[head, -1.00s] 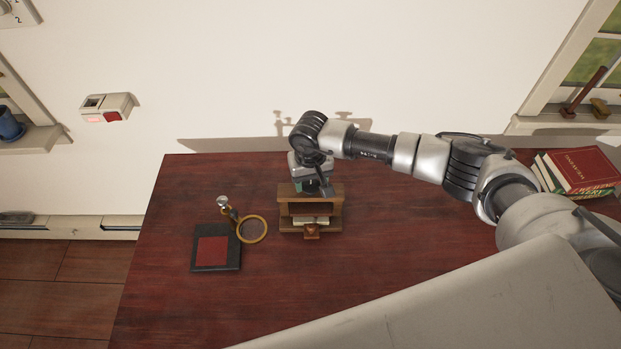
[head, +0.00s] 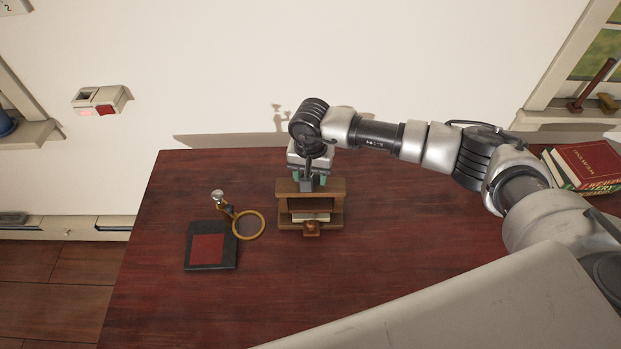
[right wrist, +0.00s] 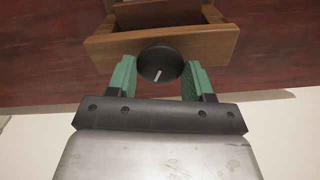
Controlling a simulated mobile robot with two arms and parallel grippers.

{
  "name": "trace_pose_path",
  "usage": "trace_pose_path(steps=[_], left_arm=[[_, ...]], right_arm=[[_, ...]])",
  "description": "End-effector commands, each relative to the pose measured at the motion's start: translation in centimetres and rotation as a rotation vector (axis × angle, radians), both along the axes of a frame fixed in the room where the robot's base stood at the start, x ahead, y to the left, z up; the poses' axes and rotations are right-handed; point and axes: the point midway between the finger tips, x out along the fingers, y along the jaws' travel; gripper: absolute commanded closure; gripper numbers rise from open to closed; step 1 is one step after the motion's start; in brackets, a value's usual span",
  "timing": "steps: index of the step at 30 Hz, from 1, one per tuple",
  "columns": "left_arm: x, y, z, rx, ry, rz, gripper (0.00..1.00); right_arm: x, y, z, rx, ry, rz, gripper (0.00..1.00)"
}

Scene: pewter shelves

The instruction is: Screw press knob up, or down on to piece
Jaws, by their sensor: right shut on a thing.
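The wooden press (head: 338,216) stands on the dark red table, with a pale piece (head: 311,217) on its lower level under the top board. My right gripper (head: 309,182) is over the top of the press, pointing down. In the right wrist view its green fingers (right wrist: 159,75) stand on both sides of the knob, shut on it. The knob is hidden by the gripper in the head view. My left gripper is not in view.
Books (head: 586,166) are at the far right. The table's front middle is clear.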

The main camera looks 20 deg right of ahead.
Motion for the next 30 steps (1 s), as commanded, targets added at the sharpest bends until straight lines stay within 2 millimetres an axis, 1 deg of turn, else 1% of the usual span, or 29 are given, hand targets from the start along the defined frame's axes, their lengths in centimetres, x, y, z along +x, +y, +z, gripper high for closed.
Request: trace_pose_path(steps=[1,6,18,30], left_arm=[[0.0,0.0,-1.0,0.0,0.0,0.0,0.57],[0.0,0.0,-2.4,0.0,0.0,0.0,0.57],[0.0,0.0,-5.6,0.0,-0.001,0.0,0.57],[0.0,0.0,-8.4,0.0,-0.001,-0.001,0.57]], right_arm=[[0.1,0.0,-0.4,-0.001,-0.003,-0.042,0.72],[0.1,-0.1,-0.3,0.0,-0.004,-0.203,0.72],[0.0,-0.1,-0.3,0.001,-0.003,-0.584,0.72],[-0.1,-0.1,-0.2,0.002,-0.004,-0.964,0.72]])
